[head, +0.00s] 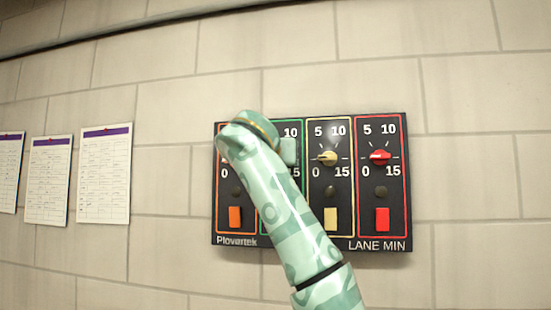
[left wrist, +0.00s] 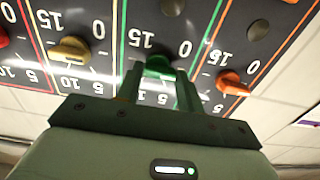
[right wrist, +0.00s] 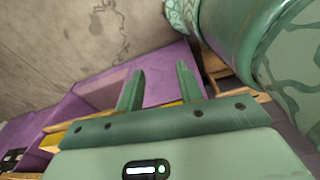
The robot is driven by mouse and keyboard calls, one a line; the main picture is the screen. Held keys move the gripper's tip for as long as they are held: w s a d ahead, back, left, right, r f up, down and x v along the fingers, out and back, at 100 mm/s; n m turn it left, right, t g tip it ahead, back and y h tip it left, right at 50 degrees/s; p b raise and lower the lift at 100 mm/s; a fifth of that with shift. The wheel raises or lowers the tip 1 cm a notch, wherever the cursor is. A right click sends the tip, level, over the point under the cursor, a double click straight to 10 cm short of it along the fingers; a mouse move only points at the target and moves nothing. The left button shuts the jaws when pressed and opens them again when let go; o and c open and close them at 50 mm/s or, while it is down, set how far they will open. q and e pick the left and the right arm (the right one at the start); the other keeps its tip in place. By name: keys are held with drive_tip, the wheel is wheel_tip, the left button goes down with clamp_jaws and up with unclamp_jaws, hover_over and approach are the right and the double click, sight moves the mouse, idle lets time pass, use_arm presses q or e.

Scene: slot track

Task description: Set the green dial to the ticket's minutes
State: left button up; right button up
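The green dial (left wrist: 158,66) shows in the left wrist view on a black panel, in its green-framed lane. My left gripper (left wrist: 158,82) is open, with one finger on each side of the dial; I see gaps, and cannot tell if the tips touch it. The dial's pointer cannot be read. In the head view my left arm hides this dial and the left gripper's fingertips. Three paper sheets with purple headers (head: 104,173) hang on the wall at left; their writing is too small to read. My right gripper (right wrist: 158,82) is open and empty.
The panel (head: 401,215) also has a yellow dial (head: 327,157), a red dial (head: 380,157) and an orange dial (left wrist: 232,83). Coloured rectangles, such as the red one (head: 382,218), sit below. The right wrist view shows purple surfaces (right wrist: 90,100) near the right gripper.

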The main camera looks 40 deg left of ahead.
use_arm(q)
drive_tip(key=shift+w+d+f+m+b, duration=0.1)
drive_tip(key=shift+m+b, duration=2)
drive_tip(key=shift+m, duration=3.9)
drive_tip(key=shift+w+d+r+m+b, duration=0.1)
drive_tip(key=shift+m+b, duration=2.05)
drive_tip(key=shift+m, duration=3.85)
drive_tip(key=shift+w+d+f+m+b, duration=0.1)
drive_tip(key=shift+m+b, duration=2)
drive_tip(key=shift+m, duration=3.9)
drive_tip(key=o, duration=1)
drive_tip(key=shift+s, duration=0.1)
